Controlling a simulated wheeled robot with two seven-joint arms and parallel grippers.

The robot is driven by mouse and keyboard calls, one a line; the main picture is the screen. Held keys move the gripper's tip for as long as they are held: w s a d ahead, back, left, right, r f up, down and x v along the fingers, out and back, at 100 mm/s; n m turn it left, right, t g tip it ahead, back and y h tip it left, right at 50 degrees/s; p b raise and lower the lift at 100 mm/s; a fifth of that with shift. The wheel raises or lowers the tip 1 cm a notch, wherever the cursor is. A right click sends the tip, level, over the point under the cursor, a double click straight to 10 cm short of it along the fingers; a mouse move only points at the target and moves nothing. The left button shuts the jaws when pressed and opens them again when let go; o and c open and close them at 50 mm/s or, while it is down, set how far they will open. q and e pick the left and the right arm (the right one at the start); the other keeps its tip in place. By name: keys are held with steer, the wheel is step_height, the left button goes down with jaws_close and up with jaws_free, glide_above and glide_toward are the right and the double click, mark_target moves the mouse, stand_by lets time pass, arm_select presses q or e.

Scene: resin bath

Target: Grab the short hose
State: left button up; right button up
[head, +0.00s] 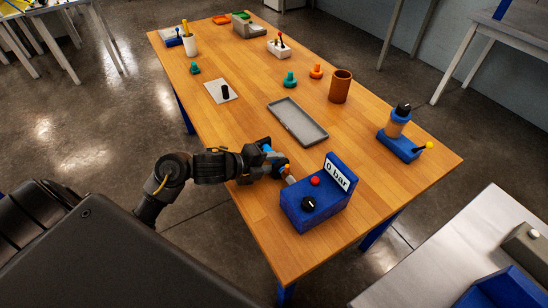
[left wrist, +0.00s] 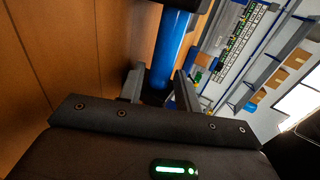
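The short hose appears as a thick blue tube (left wrist: 173,40) in the left wrist view, between my left gripper's fingers and running on past them. In the head view, a little blue (head: 279,161) shows at the fingertips. My left gripper (head: 271,163) is over the table's near left edge, beside the blue pump box. In the left wrist view, its dark fingers (left wrist: 160,92) stand close on both sides of the tube and look shut on it. The exact contact is partly hidden. My right gripper is in neither view.
The blue box (head: 318,205) with a "0 bar" sign stands just right of my left gripper. A grey tray (head: 297,121), a brown cup (head: 340,86) and a blue-based stand (head: 398,147) are farther off. The wooden table's (head: 245,125) near-left area is clear.

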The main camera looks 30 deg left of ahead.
arm_select(q)
steer(key=shift+w+d+f, duration=0.1)
steer(key=shift+w, duration=0.05)
jaws_close()
steer(key=shift+r, duration=0.55)
step_height(320, 180, up, 2)
steer(key=shift+r, duration=0.15)
steer(key=d+r+p+v, duration=0.1)
steer(key=p+v, duration=0.7)
steer(key=v, duration=0.9)
steer(key=shift+w+d+r+p, duration=0.2)
steer(key=shift+r+p, duration=0.15)
steer(key=shift+r, duration=0.1)
